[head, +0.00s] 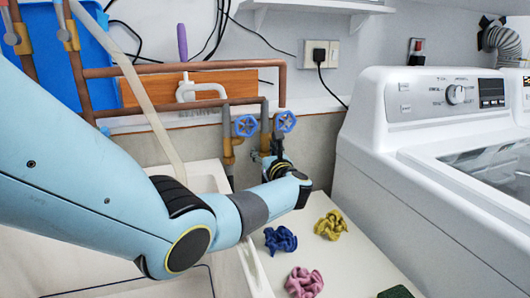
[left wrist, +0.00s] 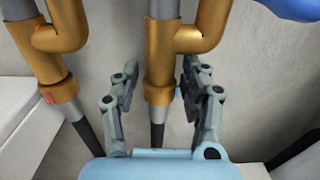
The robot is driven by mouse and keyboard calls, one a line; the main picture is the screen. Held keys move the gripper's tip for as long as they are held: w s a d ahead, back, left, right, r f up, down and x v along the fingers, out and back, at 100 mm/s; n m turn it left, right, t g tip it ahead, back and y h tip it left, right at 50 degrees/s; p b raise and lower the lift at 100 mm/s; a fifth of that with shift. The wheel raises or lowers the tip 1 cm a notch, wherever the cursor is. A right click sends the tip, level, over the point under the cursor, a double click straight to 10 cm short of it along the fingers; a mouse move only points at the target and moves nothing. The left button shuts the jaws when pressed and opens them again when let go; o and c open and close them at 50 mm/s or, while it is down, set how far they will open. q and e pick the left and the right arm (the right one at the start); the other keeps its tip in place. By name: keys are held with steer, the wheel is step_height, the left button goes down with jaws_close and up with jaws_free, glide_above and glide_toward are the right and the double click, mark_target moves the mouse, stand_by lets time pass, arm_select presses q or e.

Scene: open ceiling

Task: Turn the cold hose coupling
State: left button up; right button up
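The cold hose coupling (left wrist: 159,92) is a brass collar with a small blue mark on its right edge, under the right-hand brass valve in the left wrist view. A dark hose leads down from it. My left gripper (left wrist: 162,88) is open, with one finger on each side of this coupling; small gaps show and I see no clear contact. The other coupling (left wrist: 60,90), with a red mark, is to the left. In the head view my left gripper (head: 274,160) is below the right blue handwheel (head: 286,121) and largely hides the coupling. My right gripper is not in view.
Another blue handwheel (head: 246,125) and copper pipes (head: 190,68) are close by. A white washing machine (head: 405,150) stands to the right. Blue (head: 280,240), yellow (head: 331,225) and pink (head: 304,282) crumpled cloths lie on a white surface. A sink is under my left arm.

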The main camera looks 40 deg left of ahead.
arm_select(q)
steer(key=shift+o, duration=0.6)
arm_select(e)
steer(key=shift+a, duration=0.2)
